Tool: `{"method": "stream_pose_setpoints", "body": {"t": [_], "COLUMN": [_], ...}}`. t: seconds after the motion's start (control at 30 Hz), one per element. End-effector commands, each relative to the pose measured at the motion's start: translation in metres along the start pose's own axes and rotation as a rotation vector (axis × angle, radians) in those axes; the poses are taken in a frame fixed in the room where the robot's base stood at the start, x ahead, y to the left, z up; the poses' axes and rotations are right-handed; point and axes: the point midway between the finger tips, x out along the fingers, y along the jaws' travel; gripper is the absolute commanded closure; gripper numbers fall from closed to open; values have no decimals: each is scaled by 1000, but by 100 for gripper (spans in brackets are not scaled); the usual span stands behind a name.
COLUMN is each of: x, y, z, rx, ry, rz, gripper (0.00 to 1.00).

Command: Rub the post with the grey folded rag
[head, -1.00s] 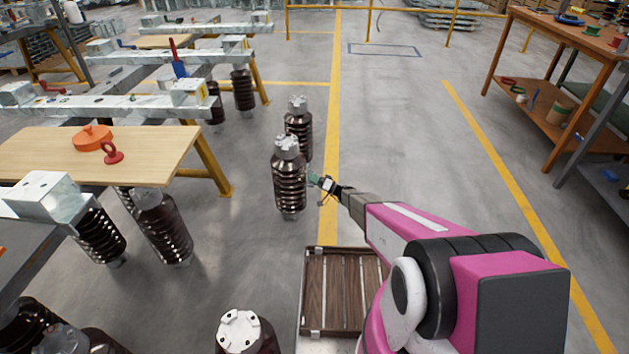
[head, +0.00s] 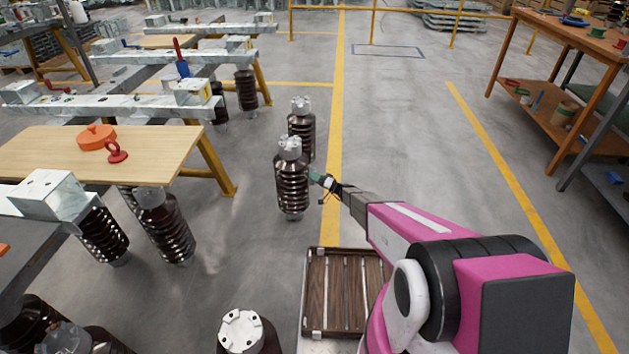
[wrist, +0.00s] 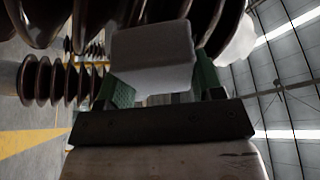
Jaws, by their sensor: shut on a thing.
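The post is a dark brown ribbed insulator (head: 292,188) with a grey metal cap, standing upright on the floor left of my arm. In the wrist view its ribs (wrist: 105,12) fill the top, close in front of the fingers. My gripper (head: 318,178) is at its right side, about mid-height or a little above. In the wrist view my gripper (wrist: 158,95) is shut on the grey folded rag (wrist: 153,50), a pale block between green fingers. The rag appears to be against the ribs or very near them; I cannot tell if it touches.
A second insulator (head: 302,125) stands just behind the post. A wooden table (head: 60,155) with orange and red items is at left. A slatted crate (head: 318,290) and another capped insulator (head: 242,330) are near the front. Open floor lies right of the yellow line.

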Motion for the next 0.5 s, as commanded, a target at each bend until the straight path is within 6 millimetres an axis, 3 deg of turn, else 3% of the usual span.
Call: {"method": "stream_pose_setpoints", "body": {"t": [0.5], "x": [7], "y": [19], "z": [-19], "rx": [0], "ry": [0], "rz": [0], "gripper": [58]}}
